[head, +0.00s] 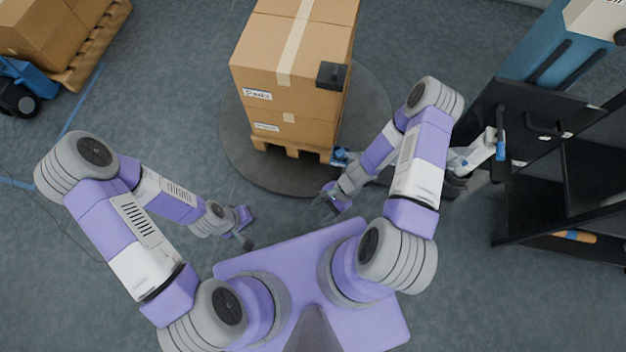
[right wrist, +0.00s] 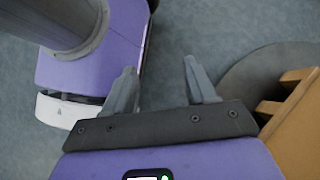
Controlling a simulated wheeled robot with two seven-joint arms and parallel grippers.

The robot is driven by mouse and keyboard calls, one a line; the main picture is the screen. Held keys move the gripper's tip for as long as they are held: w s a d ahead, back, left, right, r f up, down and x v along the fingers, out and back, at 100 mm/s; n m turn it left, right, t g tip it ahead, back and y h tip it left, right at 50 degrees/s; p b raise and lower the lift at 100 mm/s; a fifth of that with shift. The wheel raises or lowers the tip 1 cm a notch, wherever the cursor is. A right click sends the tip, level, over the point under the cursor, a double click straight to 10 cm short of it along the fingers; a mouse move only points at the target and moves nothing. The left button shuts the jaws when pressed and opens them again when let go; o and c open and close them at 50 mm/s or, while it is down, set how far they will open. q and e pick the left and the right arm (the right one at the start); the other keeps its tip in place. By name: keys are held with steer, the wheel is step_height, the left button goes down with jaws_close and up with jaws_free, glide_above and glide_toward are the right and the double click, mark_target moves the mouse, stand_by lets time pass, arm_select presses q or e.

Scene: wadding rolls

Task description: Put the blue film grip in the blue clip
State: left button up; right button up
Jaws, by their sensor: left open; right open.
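A small blue piece (head: 340,156) shows at the near right corner of the pallet, partly behind my right arm; it may be the blue clip. An upright blue handle-like piece (head: 501,137) is at the black rack on the right, beside a white and grey part; I cannot tell whether it is the film grip. My right gripper (head: 330,198) is open in front of the turntable, below the small blue piece and apart from it. In the right wrist view its fingers (right wrist: 162,88) are apart with nothing between them. My left gripper (head: 243,229) is open and empty, left of the turntable's front.
Stacked cartons (head: 290,75) stand on a wooden pallet (head: 290,148) on a dark round turntable (head: 235,155). A black rack (head: 590,165) and a blue mast (head: 550,55) stand at right. Another loaded pallet (head: 95,50) is at upper left.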

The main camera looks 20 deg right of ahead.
step_height(320, 180, up, 7)
steer(key=w+a+n+t+h, duration=0.1)
steer(key=a+n+t+h, duration=0.1)
steer(key=n, duration=0.9)
steer(key=shift+w+a+n+h, duration=0.25)
steer(key=shift+n+h, duration=0.05)
steer(key=shift+h, duration=0.5)
steer(key=shift+r, duration=0.15)
